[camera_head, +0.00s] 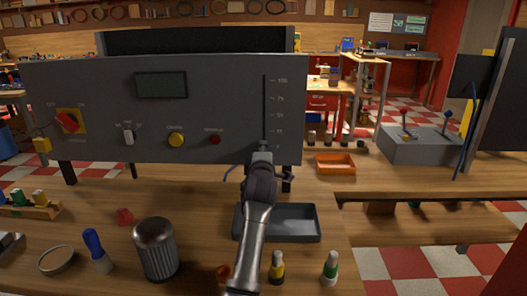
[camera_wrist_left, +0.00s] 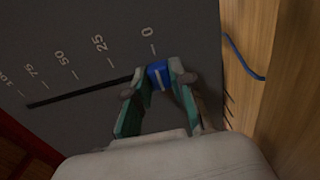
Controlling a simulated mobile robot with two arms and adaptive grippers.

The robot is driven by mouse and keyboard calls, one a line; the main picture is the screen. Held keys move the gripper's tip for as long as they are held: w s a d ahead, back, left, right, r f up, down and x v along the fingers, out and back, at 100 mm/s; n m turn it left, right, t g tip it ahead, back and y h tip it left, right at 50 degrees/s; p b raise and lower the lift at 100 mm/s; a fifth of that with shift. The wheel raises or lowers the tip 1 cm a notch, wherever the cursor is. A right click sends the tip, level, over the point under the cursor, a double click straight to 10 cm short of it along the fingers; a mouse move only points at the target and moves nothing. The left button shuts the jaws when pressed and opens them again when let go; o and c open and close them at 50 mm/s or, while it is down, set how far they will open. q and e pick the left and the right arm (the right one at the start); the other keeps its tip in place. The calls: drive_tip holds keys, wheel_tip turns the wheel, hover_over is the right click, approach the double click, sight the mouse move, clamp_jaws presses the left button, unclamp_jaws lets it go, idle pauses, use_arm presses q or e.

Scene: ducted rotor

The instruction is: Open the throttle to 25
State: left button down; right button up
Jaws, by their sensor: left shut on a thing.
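The throttle is a dark vertical slot (camera_head: 264,105) at the right end of the grey control panel (camera_head: 225,90), with a scale from 0 to 100 beside it. In the left wrist view the slot (camera_wrist_left: 85,92) runs sideways, and the blue throttle knob (camera_wrist_left: 158,76) with a white line sits at its end by the 0 mark. My left gripper (camera_head: 262,149) is at the slot's lower end. Its fingers are shut on the knob, one on each side. In the head view the gripper hides the knob. My right gripper is not in view.
The panel also carries a display (camera_head: 161,85), a red rotary switch (camera_head: 68,121) and a yellow button (camera_head: 176,139). A grey tray (camera_head: 308,222), a dark ribbed cylinder (camera_head: 156,248) and small bottles stand on the bench below. An orange tray (camera_head: 335,164) lies to the right.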

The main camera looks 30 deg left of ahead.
sight(264, 131)
use_arm(q)
wheel_tip(264, 131, up, 5)
drive_tip(key=p, duration=0.3)
drive_tip(key=shift+r, duration=0.2)
drive_tip(key=shift+f, duration=0.3)
drive_tip(key=c, duration=1)
unclamp_jaws()
drive_tip(key=shift+r, duration=0.15)
